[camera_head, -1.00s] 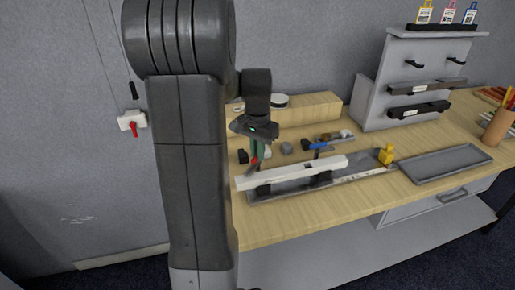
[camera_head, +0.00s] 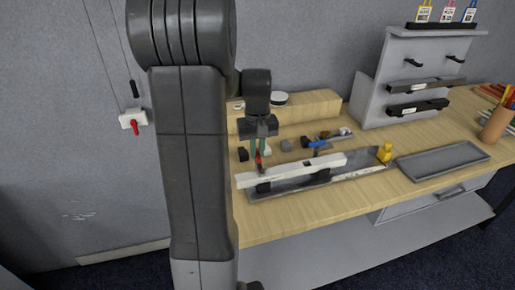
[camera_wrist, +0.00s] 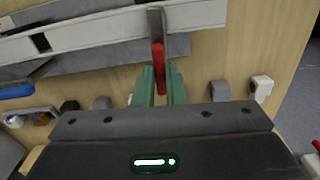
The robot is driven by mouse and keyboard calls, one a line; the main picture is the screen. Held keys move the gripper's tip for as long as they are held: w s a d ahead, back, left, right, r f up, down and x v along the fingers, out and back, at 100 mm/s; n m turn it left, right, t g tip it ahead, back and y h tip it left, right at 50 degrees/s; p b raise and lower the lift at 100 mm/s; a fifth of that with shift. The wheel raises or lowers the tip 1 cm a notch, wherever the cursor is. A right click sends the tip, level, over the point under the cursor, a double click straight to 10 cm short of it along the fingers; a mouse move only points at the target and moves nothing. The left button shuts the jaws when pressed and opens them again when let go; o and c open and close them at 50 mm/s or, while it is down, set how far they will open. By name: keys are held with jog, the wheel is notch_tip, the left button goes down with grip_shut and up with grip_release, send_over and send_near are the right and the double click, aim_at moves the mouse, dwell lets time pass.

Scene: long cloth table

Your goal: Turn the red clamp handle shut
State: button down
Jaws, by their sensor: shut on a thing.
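The red clamp handle (camera_wrist: 158,58) is a narrow red lever with a grey metal end lying over a long white bar (camera_wrist: 95,32). My gripper (camera_wrist: 160,90) is shut on the red handle, with its green fingers on either side of its near end. In the head view, my gripper (camera_head: 260,157) hangs down over the left end of the white bar (camera_head: 300,169), and a little red shows at its fingertips. The rest of the clamp is too small to make out there.
A grey tray (camera_head: 342,180) lies under the bar. A blue-handled tool (camera_head: 317,144) and small blocks lie behind it. A yellow object (camera_head: 385,153) stands at its right end. An empty grey tray (camera_head: 440,162) is further right. A wooden box (camera_head: 310,104) stands behind.

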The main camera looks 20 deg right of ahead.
aim_at(258, 153)
jog(key=shift+n, duration=0.5)
jog(key=c, duration=1.5)
grip_release()
jog(key=shift+r, duration=0.15)
notch_tip(258, 153, up, 14)
jog(key=shift+f, duration=0.2)
notch_tip(258, 153, down, 14)
jog(key=shift+r, duration=0.1)
